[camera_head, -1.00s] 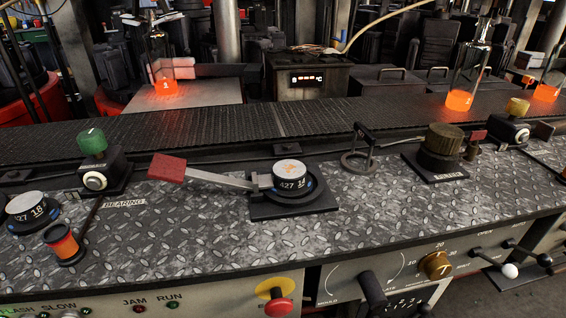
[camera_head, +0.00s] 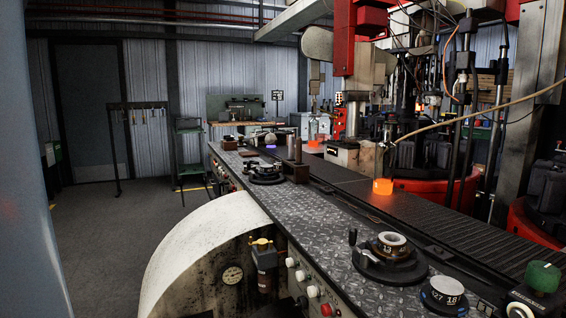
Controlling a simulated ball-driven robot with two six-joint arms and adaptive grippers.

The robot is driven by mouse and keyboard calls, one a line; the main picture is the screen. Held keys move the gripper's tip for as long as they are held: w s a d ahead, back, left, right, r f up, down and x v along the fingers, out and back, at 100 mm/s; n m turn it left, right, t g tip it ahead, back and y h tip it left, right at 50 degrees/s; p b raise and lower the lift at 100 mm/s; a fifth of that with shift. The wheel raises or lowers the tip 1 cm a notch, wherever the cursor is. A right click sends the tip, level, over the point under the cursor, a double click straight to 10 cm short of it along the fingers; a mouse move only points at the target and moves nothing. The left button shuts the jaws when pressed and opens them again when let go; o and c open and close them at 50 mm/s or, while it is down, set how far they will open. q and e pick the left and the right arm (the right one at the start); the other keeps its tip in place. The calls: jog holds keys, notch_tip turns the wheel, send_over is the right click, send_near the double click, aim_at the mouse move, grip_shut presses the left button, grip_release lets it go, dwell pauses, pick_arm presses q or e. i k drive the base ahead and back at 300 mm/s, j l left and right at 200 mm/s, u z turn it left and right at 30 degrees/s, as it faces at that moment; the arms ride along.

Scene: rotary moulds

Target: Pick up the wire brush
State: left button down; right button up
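I cannot make out a wire brush in the head view. Small tools hang from a dark rack (camera_head: 138,107) at the back left, too small to tell apart. A workbench (camera_head: 238,123) stands against the far wall, and the items on it are too small to name. Neither of my grippers is in view.
The diamond-plate console (camera_head: 325,216) runs from front right towards the back, with dials (camera_head: 391,247) and a green knob (camera_head: 543,277) on it. A conveyor (camera_head: 440,218) runs beside it, carrying a glowing orange piece (camera_head: 382,187). A large white curved cover (camera_head: 205,235) bulges from the console's front. Open floor (camera_head: 120,225) lies left.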

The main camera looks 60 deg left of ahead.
aim_at(298, 143)
jog(key=u, duration=1.75)
jog(key=z, duration=1.9)
jog(key=u, duration=1.9)
jog(key=j+u, duration=0.25)
jog(key=i+j+u, duration=0.25)
jog(key=j, duration=0.15)
jog(key=j+u, duration=0.2)
jog(key=j, duration=0.15)
